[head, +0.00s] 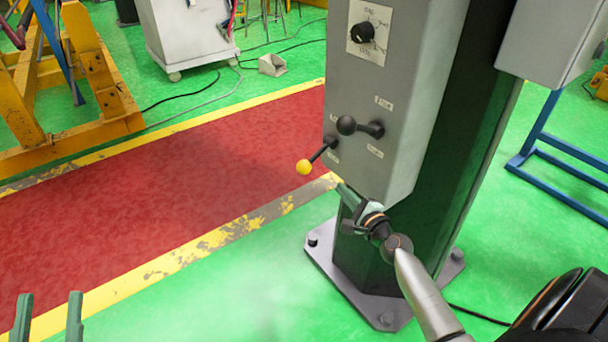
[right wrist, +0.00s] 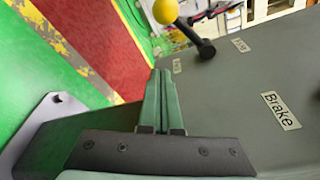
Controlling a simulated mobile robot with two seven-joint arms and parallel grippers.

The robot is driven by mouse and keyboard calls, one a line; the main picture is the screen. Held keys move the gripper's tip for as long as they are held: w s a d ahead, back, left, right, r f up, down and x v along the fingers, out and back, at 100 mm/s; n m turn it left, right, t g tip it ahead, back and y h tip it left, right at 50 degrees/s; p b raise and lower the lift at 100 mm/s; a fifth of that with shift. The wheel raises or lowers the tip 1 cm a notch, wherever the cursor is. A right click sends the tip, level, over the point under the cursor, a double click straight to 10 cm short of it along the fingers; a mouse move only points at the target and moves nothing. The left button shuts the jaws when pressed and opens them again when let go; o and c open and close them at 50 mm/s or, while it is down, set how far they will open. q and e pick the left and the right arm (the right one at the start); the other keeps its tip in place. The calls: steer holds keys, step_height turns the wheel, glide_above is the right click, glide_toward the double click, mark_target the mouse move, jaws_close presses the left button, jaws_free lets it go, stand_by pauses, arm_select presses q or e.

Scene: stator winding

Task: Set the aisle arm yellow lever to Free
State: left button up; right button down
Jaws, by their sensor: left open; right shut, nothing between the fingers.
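The yellow lever is a black rod with a yellow ball knob (head: 304,167) on the grey control column (head: 400,70). In the head view it sticks out to the lower left from its pivot. In the right wrist view the knob (right wrist: 166,11) is at the top, beyond my fingertips. My right gripper (head: 341,188) is shut and empty, just below and right of the knob, apart from it; its closed fingers (right wrist: 158,75) point toward the lever in the right wrist view. My left gripper (head: 48,298) is open and empty at the bottom left, over the floor.
A black-knobbed lever (head: 346,125) sits just above right of the yellow one. A rotary dial (head: 363,33) is higher up. A "Brake" label (right wrist: 280,110) shows in the right wrist view. The column's bolted base plate (head: 387,318) is below. The red aisle (head: 160,170) is clear.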

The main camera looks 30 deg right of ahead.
mark_target(316, 156)
arm_select(q)
steer(key=shift+r, duration=0.1)
steer(key=shift+s, duration=0.1)
arm_select(e)
steer(key=shift+w, duration=0.15)
arm_select(q)
steer(key=s+d+r+m+h+b, duration=0.1)
steer(key=s+r+m+h+b, duration=0.2)
steer(key=s+r+m+h, duration=0.3)
arm_select(e)
steer(key=w+d+f, duration=0.1)
steer(key=w, duration=0.9)
arm_select(q)
steer(key=w+a+f+n+y+p, duration=0.1)
steer(key=w+f+n+y+p, duration=0.2)
steer(key=w+f+n+y, duration=0.3)
steer(key=shift+w+f, duration=0.3)
steer(key=shift+f, duration=0.25)
arm_select(e)
steer(key=shift+s+a+r, duration=0.3)
steer(key=shift+a+r, duration=0.2)
steer(key=shift+a, duration=0.3)
steer(key=shift+s+a+r, duration=0.25)
steer(key=shift+a+r, duration=0.2)
steer(key=shift+a, duration=0.35)
arm_select(q)
steer(key=shift+a, duration=0.1)
steer(key=shift+n+y, duration=0.3)
